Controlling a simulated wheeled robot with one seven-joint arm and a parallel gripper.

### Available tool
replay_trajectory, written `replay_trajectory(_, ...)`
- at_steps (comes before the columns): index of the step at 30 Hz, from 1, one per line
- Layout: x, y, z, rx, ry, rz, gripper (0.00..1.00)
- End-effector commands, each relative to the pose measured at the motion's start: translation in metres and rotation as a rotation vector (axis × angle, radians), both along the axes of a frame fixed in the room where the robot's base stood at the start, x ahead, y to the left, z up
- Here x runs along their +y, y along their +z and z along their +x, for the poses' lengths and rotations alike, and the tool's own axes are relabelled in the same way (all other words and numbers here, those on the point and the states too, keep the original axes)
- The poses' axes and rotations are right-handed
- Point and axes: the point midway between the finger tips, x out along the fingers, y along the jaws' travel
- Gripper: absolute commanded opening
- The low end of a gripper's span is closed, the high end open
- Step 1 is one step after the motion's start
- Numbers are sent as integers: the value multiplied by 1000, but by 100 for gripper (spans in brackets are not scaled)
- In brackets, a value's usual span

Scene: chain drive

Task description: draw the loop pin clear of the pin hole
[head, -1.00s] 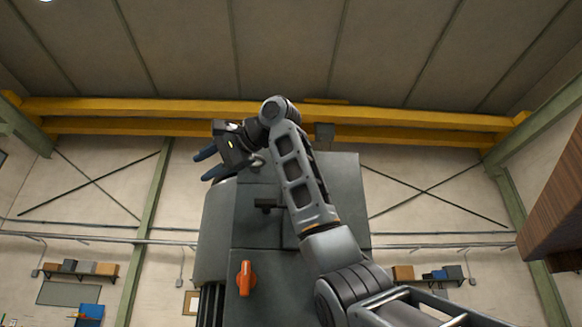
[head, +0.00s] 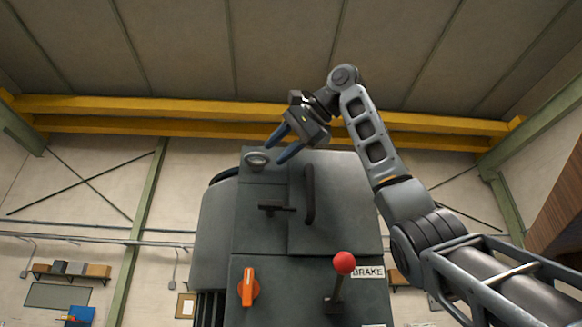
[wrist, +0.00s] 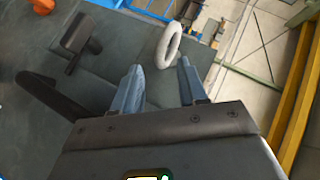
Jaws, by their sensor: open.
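The loop pin shows as a pale grey ring (head: 258,160) at the top left of the dark grey machine housing (head: 262,232). In the wrist view the ring (wrist: 168,45) stands tilted, just beyond and between my fingertips. The ring's shank and the pin hole cannot be made out. My gripper (head: 274,153) is open, its blue fingers pointing down and left towards the ring from the right. In the wrist view my gripper (wrist: 160,66) has nothing between its fingers.
A black T-handle (head: 276,209) and a curved black handle (head: 309,195) stick out from the housing below and right of the ring. Lower down are an orange switch (head: 248,287) and a red-knobbed lever (head: 344,263) beside a BRAKE label (head: 367,272). Free air lies above the housing.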

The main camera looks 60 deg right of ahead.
Motion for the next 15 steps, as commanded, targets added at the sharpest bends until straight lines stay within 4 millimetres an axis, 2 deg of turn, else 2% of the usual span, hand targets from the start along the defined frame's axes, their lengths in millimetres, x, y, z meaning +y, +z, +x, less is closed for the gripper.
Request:
replay_trajectory(6,-2,-8,18,1,-1,1,42)
replay_trajectory(15,-2,-9,21,-1,0,0,42)
